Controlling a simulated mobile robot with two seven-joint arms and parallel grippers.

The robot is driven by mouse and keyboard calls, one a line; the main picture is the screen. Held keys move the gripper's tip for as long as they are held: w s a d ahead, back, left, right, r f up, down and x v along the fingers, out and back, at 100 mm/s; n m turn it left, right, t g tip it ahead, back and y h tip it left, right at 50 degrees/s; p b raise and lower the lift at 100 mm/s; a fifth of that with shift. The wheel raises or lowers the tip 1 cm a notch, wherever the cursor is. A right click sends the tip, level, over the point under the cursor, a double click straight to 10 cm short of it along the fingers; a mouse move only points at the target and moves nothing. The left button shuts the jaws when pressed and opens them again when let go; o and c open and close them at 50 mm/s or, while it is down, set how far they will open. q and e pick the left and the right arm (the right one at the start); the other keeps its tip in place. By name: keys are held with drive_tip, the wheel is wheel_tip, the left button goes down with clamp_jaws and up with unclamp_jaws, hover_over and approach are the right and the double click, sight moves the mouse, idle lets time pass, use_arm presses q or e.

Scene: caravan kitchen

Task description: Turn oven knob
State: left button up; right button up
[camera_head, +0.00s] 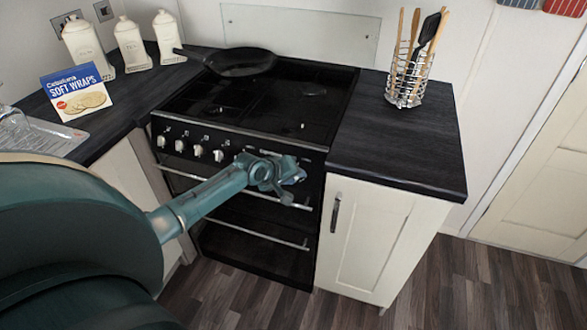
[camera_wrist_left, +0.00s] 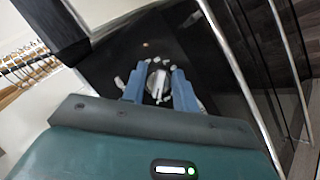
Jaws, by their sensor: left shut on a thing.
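The black oven (camera_head: 262,232) stands between the counters, with a row of white and silver knobs (camera_head: 198,151) along its front panel. My left gripper (camera_head: 283,172) is at the right part of this panel and covers what lies behind it. In the left wrist view, the blue fingers of my left gripper (camera_wrist_left: 157,88) are on both sides of an oven knob (camera_wrist_left: 158,80) and shut on it. The knob's pale middle shows between the fingertips. My right gripper is not in view.
Two oven door handles (camera_head: 262,234) run across the front below the panel. A black pan (camera_head: 240,62) sits on the hob. A utensil rack (camera_head: 407,88) stands on the right counter (camera_head: 400,135). A soft wraps box (camera_head: 77,92) stands on the left counter. The floor at right is clear.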

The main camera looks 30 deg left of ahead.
use_arm(q)
drive_tip(key=shift+m+g+y+p, duration=0.4)
drive_tip(key=shift+m+y, duration=0.5)
drive_tip(key=shift+m, duration=0.7)
drive_tip(key=shift+m+g+y+p, duration=0.15)
drive_tip(key=shift+m+g+y, duration=0.35)
drive_tip(key=shift+m+y, duration=0.75)
drive_tip(key=shift+m+h, duration=0.35)
drive_tip(key=shift+m, duration=0.2)
drive_tip(key=shift+a, duration=0.1)
drive_tip(key=o, duration=1)
drive_tip(key=shift+c, duration=0.2)
drive_tip(key=shift+s, duration=0.1)
drive_tip(key=v, duration=1.3)
